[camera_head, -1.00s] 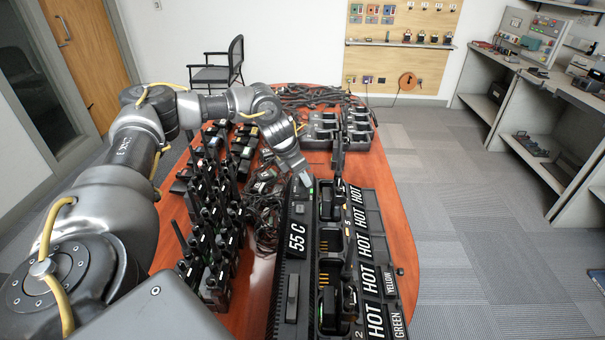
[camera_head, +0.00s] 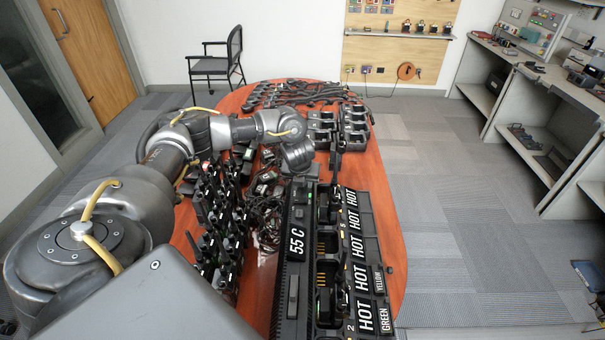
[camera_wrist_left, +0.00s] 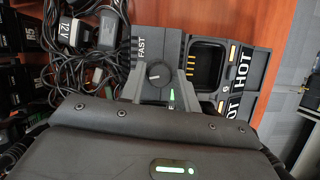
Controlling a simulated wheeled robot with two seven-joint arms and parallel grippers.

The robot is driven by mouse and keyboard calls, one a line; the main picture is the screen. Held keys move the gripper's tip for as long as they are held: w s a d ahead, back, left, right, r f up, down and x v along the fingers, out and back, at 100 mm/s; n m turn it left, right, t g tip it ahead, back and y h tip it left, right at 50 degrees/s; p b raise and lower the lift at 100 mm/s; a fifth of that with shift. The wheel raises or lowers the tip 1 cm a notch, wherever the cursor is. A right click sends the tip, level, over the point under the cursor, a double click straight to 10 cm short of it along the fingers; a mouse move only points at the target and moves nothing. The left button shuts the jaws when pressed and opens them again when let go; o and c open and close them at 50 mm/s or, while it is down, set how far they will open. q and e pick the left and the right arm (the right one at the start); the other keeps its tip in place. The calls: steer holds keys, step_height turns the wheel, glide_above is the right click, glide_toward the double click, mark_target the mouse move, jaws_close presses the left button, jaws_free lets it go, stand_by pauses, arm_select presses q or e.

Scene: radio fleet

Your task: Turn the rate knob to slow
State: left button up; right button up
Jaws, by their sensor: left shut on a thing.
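The round dark rate knob (camera_wrist_left: 158,75) sits at the end of the charger bank (camera_head: 297,236); the wrist view shows it, with a small light mark on its face. A white FAST label (camera_wrist_left: 141,48) is beside it. No slow label is visible. My left gripper (camera_wrist_left: 160,88) has one finger on each side of the knob and is shut on it. A green light (camera_wrist_left: 171,96) shows between the fingers. In the head view my left gripper (camera_head: 300,170) is over the bank's far end and hides the knob. My right gripper is not in view.
Several upright radios (camera_head: 218,215) and a tangle of black cables (camera_head: 265,215) lie left of the bank. More chargers (camera_head: 354,125) stand behind it. HOT labels (camera_head: 360,280) run along its right side. The table's right strip (camera_head: 390,210) is clear.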

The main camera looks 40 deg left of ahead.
arm_select(q)
steer(key=n+p, duration=0.1)
steer(key=n+y+p, duration=0.1)
steer(key=n+p, duration=0.1)
steer(key=n+g+p, duration=0.1)
steer(key=p, duration=0.1)
steer(key=shift+w+d+r+n, duration=0.1)
steer(key=shift+w+r+n, duration=0.15)
steer(key=shift+n, duration=0.15)
steer(key=shift+f+n+y+p, duration=0.1)
steer(key=shift+n+y+p, duration=0.3)
steer(key=shift+n+p, duration=0.25)
steer(key=o, duration=1)
steer(key=shift+f+g, duration=0.15)
steer(key=shift+g, duration=0.15)
steer(key=shift+c, duration=0.2)
